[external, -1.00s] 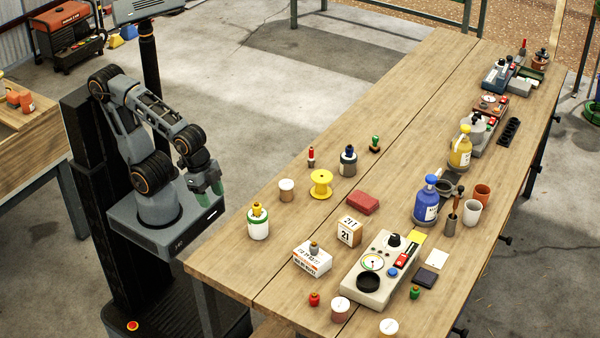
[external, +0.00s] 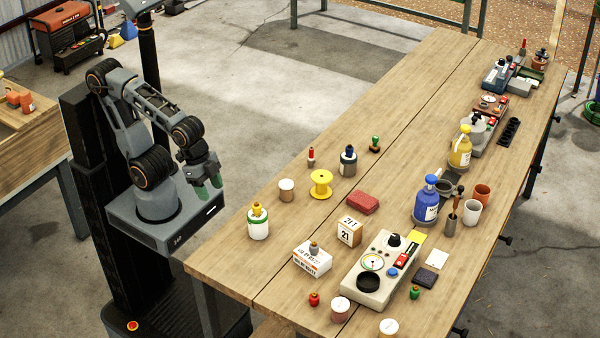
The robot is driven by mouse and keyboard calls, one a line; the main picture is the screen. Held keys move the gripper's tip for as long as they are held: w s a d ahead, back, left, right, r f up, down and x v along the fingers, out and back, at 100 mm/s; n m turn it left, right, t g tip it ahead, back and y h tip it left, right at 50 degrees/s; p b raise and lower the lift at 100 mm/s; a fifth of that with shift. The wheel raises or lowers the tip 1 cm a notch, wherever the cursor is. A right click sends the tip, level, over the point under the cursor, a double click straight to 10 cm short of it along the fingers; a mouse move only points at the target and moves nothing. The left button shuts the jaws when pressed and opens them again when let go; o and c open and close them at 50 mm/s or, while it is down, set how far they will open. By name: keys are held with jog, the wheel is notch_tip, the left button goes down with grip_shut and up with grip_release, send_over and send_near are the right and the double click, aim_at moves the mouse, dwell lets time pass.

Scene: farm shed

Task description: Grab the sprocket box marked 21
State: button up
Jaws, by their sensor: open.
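The box marked 21 (external: 349,231) is a small tan carton with a white label on its front and more print on top. It stands on the wooden workbench (external: 235,252), behind the white box and left of the grey gauge unit. My gripper (external: 209,187) is open and empty. It points down over my own base, off the left edge of the bench and well away from the box.
A white printed box (external: 312,262) with a small knobbed item on top stands just in front. The gauge unit (external: 382,268) is close on the right, a red block (external: 363,202) behind. A white-green bottle (external: 258,222) and yellow spool (external: 321,184) stand nearer my arm.

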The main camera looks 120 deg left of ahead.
jog(key=o, duration=0.3)
jog(key=shift+o, duration=0.2)
